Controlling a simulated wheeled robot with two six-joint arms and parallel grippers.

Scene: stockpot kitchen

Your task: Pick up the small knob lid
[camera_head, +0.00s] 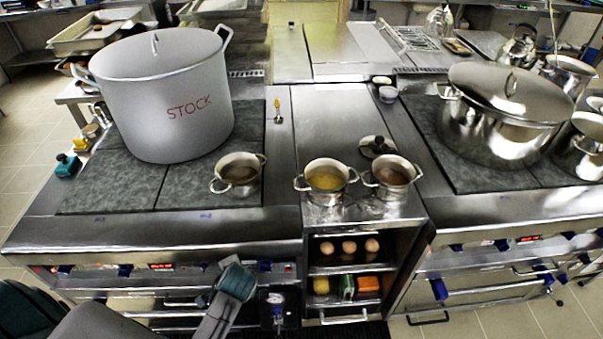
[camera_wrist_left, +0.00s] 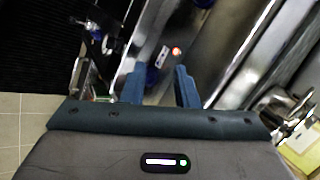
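The small knob lid (camera_head: 378,147) is a dark round lid with a black knob. It lies flat on the steel counter behind two small pots, in the middle of the head view. My left gripper (camera_wrist_left: 160,84) shows two blue-teal fingers spread apart with nothing between them in the left wrist view. In the head view its teal part (camera_head: 238,281) is low in front of the stove, well below and left of the lid. The lid does not show in the left wrist view. My right gripper is in neither view.
Two small pots (camera_head: 326,177) (camera_head: 391,175) stand just in front of the lid. A third small pot (camera_head: 238,174) and the large stockpot (camera_head: 165,95) stand on the left stove. A big lidded pot (camera_head: 505,105) is on the right. Open shelves below hold eggs (camera_head: 349,247).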

